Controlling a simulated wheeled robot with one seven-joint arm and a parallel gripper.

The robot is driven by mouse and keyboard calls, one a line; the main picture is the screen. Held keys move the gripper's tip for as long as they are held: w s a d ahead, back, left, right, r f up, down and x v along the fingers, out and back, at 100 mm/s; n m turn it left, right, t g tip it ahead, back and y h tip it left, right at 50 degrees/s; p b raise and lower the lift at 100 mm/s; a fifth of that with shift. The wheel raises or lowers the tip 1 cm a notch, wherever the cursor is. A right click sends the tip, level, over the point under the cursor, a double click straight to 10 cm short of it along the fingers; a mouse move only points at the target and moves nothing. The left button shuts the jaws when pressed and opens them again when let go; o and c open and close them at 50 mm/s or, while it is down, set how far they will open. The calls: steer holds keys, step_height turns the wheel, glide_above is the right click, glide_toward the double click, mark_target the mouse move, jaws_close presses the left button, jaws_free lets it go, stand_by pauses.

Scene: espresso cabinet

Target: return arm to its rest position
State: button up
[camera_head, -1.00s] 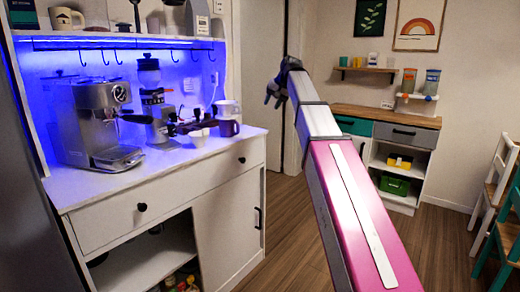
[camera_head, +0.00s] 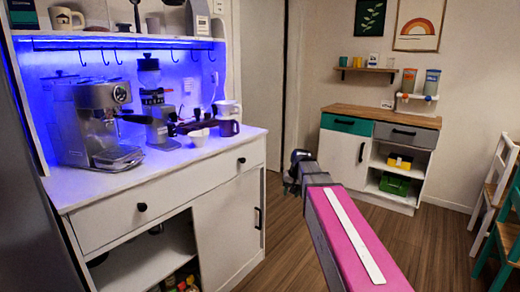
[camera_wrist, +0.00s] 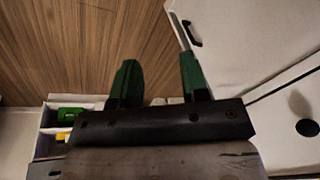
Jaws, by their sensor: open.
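My arm (camera_head: 350,240) reaches forward from the lower right in the head view, pink with a white stripe. My gripper (camera_head: 292,178) is at its far end, low over the wood floor, between the espresso cabinet and the far shelf unit. In the wrist view my gripper (camera_wrist: 158,82) shows two dark green fingers set apart with nothing between them. Wood floor and part of a white cabinet (camera_wrist: 240,35) with a dark handle lie beyond the fingers.
A shelf unit (camera_head: 345,150) stands behind. Chairs (camera_head: 500,200) are at right. Floor between is clear.

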steer(key=s+d+f+g+h, duration=0.1)
steer(key=s+d+f, duration=0.1)
steer(key=s+f, duration=0.7)
steer(key=s+d+f+g+h, duration=0.1)
steer(key=s+d+f, duration=0.2)
steer(key=s+f, duration=0.6)
steer(key=shift+s+d+n, duration=0.25)
steer(key=shift+s+n, duration=0.05)
steer(key=shift+f, duration=0.1)
